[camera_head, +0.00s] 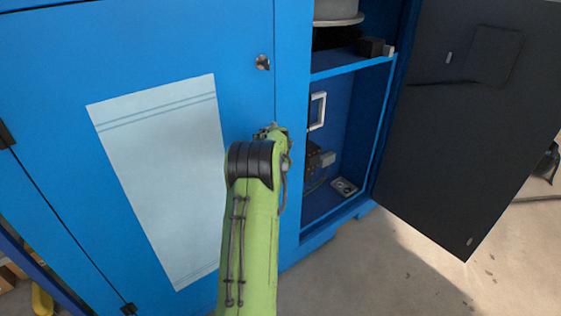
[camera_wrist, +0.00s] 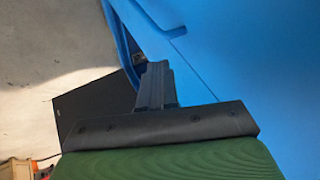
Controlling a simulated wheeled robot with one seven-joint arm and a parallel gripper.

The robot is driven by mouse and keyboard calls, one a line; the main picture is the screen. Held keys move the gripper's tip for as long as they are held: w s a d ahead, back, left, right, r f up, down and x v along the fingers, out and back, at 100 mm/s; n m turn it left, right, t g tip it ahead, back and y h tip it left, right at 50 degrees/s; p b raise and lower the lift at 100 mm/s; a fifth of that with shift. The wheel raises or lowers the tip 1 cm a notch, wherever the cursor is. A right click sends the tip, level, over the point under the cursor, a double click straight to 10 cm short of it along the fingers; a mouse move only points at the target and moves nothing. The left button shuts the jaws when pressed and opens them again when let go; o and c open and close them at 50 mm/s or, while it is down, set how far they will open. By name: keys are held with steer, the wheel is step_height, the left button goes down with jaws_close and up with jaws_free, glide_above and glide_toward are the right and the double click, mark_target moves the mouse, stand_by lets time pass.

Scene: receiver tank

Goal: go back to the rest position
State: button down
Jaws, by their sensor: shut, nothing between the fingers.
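My green arm reaches up from the bottom of the head view to the front of a blue cabinet (camera_head: 180,35). Its far end stands before the post between the closed left door and the open compartment (camera_head: 345,150). My gripper itself is mostly hidden behind the arm there. In the wrist view my gripper (camera_wrist: 154,72) shows as dark fingers, shut together and empty. They point toward the cabinet, whose blue surface (camera_wrist: 250,50) fills the right side of that view. I cannot tell how far the fingertips are from it.
The dark right door (camera_head: 450,120) stands open over the concrete floor (camera_head: 400,280). A round latch (camera_head: 262,62) and a pale sheet (camera_head: 165,180) are on the closed door. The compartment has a shelf (camera_head: 350,68) and a white handle-like frame (camera_head: 317,111). Floor at lower right is clear.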

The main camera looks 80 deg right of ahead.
steer(key=v, duration=0.6)
steer(key=shift+a+r+p, duration=0.2)
steer(key=shift+a+p, duration=0.15)
steer(key=shift+p, duration=0.1)
steer(key=shift+s, duration=0.1)
